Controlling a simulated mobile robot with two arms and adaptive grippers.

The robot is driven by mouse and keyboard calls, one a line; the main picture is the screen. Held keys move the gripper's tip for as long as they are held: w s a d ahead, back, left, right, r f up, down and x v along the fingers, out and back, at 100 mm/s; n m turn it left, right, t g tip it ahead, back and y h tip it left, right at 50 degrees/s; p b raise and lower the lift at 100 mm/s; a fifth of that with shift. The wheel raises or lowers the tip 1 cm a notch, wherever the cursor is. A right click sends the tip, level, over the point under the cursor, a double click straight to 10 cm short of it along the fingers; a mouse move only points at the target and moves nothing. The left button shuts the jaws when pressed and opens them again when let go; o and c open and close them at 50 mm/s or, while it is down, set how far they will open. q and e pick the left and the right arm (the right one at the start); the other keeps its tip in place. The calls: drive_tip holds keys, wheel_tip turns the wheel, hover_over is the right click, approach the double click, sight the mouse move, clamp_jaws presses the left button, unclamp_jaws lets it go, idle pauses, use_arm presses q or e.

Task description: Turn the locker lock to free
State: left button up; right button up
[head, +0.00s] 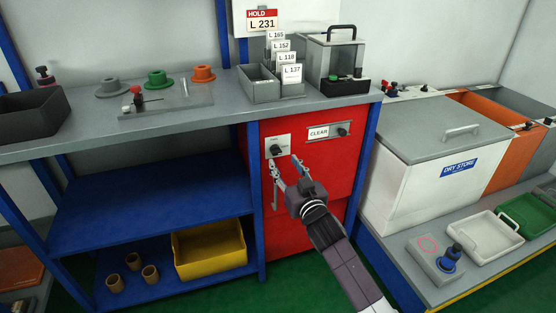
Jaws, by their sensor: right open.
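The red locker (325,180) stands under the right end of the workbench. Its lock is a dark knob (277,150) on a small pale plate (284,141) at the upper left of the locker front. The plate's markings are too small to read. My right gripper (287,165) is open and empty in front of the locker, just below and right of the knob. Its fingers look apart from the knob, but the exact gap is hard to tell. A pale upright handle (275,195) shows below the plate, left of the gripper. My left gripper is not in view.
A second plate marked CLEAR (319,133) with a dark knob (342,132) is to the right of the lock. The bench edge (215,117) overhangs the locker. A blue post (364,150) and the white DRY STORE bin (430,185) stand on the right.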

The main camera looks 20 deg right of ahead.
sight(278, 153)
drive_tip(key=w+b, duration=0.1)
drive_tip(key=w, duration=0.4)
drive_tip(key=shift+w+f, duration=0.1)
drive_tip(key=shift+f, duration=0.05)
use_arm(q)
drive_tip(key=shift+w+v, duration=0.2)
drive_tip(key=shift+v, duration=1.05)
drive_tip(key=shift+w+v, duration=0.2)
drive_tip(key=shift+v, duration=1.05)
use_arm(e)
drive_tip(key=shift+w, duration=0.65)
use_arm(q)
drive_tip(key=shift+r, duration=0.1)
use_arm(e)
drive_tip(key=shift+c, duration=0.7)
clamp_jaws()
